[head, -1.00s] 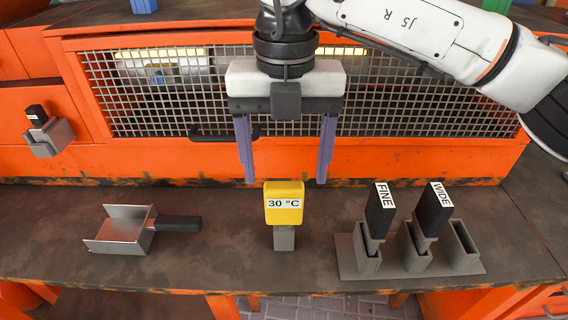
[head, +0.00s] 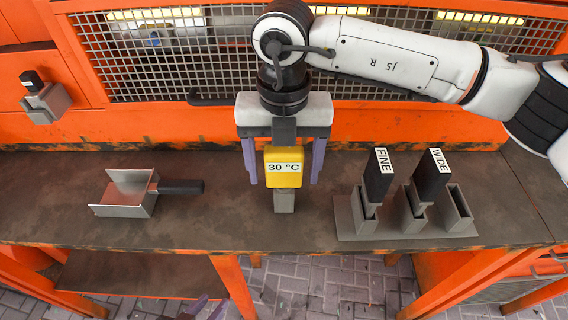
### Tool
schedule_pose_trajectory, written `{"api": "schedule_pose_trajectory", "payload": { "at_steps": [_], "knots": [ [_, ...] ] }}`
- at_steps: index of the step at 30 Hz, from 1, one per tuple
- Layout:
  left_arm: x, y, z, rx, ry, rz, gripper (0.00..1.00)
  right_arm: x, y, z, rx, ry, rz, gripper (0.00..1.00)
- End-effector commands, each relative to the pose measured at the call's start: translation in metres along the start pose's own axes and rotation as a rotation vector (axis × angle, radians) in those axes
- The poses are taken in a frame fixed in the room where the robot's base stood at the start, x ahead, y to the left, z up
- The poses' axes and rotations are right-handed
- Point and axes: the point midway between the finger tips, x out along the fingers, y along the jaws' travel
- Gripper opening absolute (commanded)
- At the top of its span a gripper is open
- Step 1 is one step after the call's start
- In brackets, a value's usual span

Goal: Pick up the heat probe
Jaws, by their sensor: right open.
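The heat probe (head: 284,168) has a yellow head reading "30 °C" and stands upright in a small grey holder (head: 284,201) on the workbench. My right gripper (head: 284,183) is open, with one purple finger on each side of the yellow head and a gap on both sides. The head covers part of the view between the fingers, so I cannot tell whether the fingers are level with it or slightly behind. Only purple tips of my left gripper (head: 207,307) show at the bottom edge, below the bench; its opening is unclear.
A metal scoop-like pan (head: 125,196) with a black handle lies left on the bench (head: 230,225). A grey rack (head: 350,220) at right holds black tools labelled FINE (head: 378,175) and WIDE (head: 432,175), plus one empty slot. An orange frame with wire mesh (head: 160,65) stands behind.

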Motion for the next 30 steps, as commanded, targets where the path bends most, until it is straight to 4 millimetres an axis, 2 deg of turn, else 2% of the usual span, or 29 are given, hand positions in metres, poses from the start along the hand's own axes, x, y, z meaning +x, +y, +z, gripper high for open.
{"api": "schedule_pose_trajectory", "payload": {
  "at_steps": [5, 12, 14, 20, 23, 26, 30],
  "knots": [
    [0.001, 0.0, -0.002, 0.001, 0.004, 0.0, 0.31, 0.001, 0.0, 0.0, 0.0, 0.0, 0.0, 0.72],
    [0.0, 0.0, 0.0, 0.0, 0.001, 0.0, 0.31, 0.0, 0.0, 0.0, 0.0, 0.0, 0.0, 0.33],
    [0.0, 0.0, 0.001, 0.0, -0.001, 0.0, 0.31, 0.0, 0.0, 0.0, 0.0, -0.001, 0.0, 0.26],
    [-0.001, 0.001, 0.004, -0.001, -0.006, 0.0, 0.31, -0.001, 0.0, 0.0, 0.0, -0.001, 0.001, 0.26],
    [0.0, 0.0, 0.005, -0.001, -0.007, 0.0, 0.31, -0.007, 0.0, 0.001, 0.0, -0.003, 0.001, 0.26],
    [0.002, 0.0, 0.007, -0.001, -0.008, 0.0, 0.31, -0.022, 0.001, 0.001, 0.0, -0.005, 0.002, 0.26],
    [0.005, 0.0, 0.011, -0.001, -0.008, 0.0, 0.31, -0.051, 0.0, 0.001, 0.001, -0.005, 0.001, 0.26]
  ]
}}
